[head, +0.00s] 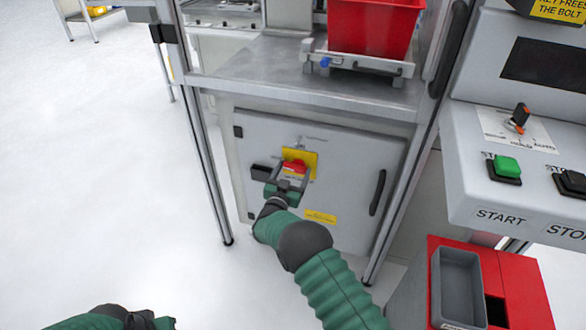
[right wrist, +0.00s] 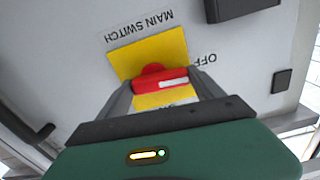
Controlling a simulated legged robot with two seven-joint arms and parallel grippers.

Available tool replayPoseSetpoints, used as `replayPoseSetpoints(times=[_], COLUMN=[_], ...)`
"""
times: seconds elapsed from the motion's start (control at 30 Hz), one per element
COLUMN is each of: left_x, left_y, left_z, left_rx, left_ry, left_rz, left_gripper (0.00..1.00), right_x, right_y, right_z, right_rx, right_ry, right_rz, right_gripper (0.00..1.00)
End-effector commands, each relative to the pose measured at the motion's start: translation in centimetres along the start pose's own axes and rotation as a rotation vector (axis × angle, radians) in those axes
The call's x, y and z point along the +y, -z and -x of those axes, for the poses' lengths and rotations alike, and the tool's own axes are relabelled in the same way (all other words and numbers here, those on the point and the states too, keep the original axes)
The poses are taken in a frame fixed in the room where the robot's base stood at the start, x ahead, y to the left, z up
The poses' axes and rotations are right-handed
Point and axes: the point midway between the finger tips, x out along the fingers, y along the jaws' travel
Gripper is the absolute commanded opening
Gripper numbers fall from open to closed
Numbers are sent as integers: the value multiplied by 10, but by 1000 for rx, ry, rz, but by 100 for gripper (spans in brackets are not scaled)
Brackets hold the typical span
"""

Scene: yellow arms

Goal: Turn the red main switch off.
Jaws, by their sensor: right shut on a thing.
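The red main switch (head: 296,165) sits on a yellow plate (head: 313,158) on the grey cabinet door, in the middle of the head view. My right gripper (head: 291,174) is at the door, with its two fingers shut on the red handle from either side. In the right wrist view, the red handle (right wrist: 147,86) with a white mark lies between the finger ends. The labels MAIN SWITCH (right wrist: 139,27) and OFF (right wrist: 203,62) appear upside down there. My left gripper (head: 140,319) shows only in part at the bottom left edge, and its jaws are not clear.
A dark block (head: 262,172) is on the door just left of the switch, and a dark door handle (head: 378,192) is to the right. A red bin (head: 372,27) stands on the shelf above. A console with a green START button (head: 506,167) is at right. The floor at left is clear.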

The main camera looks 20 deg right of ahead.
Motion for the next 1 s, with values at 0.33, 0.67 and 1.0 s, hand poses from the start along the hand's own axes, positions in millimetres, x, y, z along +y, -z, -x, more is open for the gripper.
replayPoseSetpoints(times=[0.33,0.67,1.0], left_x=[0,0,0], left_y=[1,1,1], left_z=[5,5,5], left_rx=[0,0,0], left_ry=[0,0,0], left_rz=[0,0,0], left_gripper=[36,36,36], right_x=[0,0,0], right_y=[-5,-5,-3], right_z=[1,1,1], right_rx=[-8,-8,-4], right_ry=[1,2,1], right_rz=[101,112,109], right_gripper=[36,36,98])
